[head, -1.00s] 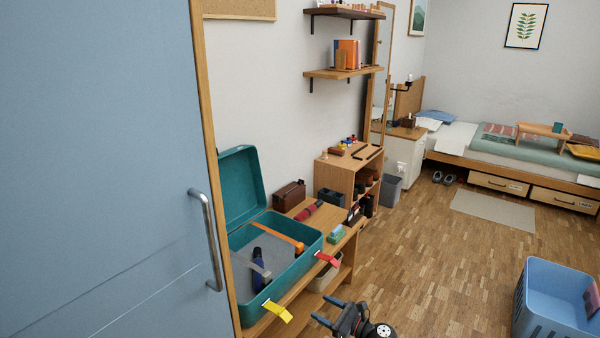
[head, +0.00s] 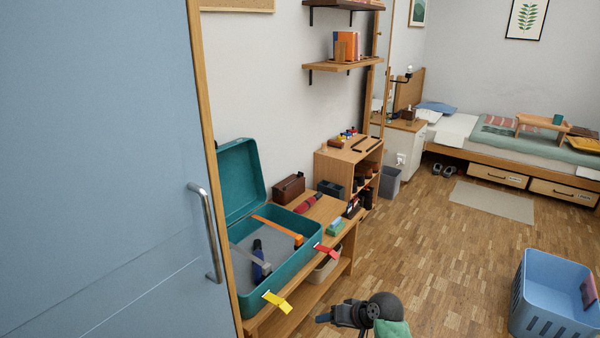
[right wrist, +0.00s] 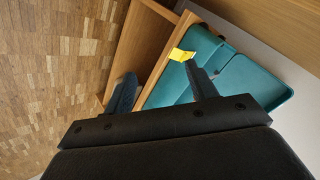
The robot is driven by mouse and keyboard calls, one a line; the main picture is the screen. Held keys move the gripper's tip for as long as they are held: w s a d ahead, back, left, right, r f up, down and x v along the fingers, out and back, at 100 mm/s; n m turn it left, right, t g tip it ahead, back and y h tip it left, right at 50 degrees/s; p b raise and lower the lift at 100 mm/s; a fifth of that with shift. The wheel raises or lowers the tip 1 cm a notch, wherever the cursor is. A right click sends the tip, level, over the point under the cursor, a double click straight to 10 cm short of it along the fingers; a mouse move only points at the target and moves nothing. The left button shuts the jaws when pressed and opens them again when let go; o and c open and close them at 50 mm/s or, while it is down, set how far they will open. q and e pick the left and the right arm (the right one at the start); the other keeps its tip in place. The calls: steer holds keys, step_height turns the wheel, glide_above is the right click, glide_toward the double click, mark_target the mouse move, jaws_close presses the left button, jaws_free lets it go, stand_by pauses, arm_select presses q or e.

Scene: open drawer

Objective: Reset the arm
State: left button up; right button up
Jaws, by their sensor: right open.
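My right gripper (head: 326,318) shows at the bottom middle of the head view, above the floor and to the right of the bench. In the right wrist view my right gripper (right wrist: 163,88) has its two dark fingers spread apart with nothing between them. The teal suitcase (head: 287,273) stands open on the wooden bench and lies beyond the fingers in the wrist view (right wrist: 186,72). The gripper appears apart from the suitcase and bench. My left gripper is not in view.
The wooden bench (head: 312,292) runs along the wall. A blue door (head: 100,150) with a metal handle (head: 208,235) fills the left. A blue basket (head: 552,300) stands on the floor at right. The wooden floor (head: 430,245) between is clear. A bed (head: 465,145) is at the back.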

steer(key=s+d+r+n+h+p, duration=0.1)
steer(key=s+d+r+h+p, duration=0.15)
steer(key=s, duration=1.05)
steer(key=s+d+r+n+h+p, duration=0.1)
steer(key=s+d+r+h+p, duration=0.15)
steer(key=s, duration=1.05)
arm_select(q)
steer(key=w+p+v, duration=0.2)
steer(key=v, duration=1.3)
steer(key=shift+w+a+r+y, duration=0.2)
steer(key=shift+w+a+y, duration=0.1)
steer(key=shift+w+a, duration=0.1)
arm_select(e)
steer(key=s+f+g, duration=0.2)
steer(key=s+f, duration=0.2)
steer(key=s, duration=0.6)
steer(key=shift+a+g, duration=0.2)
steer(key=shift+g, duration=0.2)
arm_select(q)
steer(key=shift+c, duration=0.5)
arm_select(e)
steer(key=shift+s, duration=0.1)
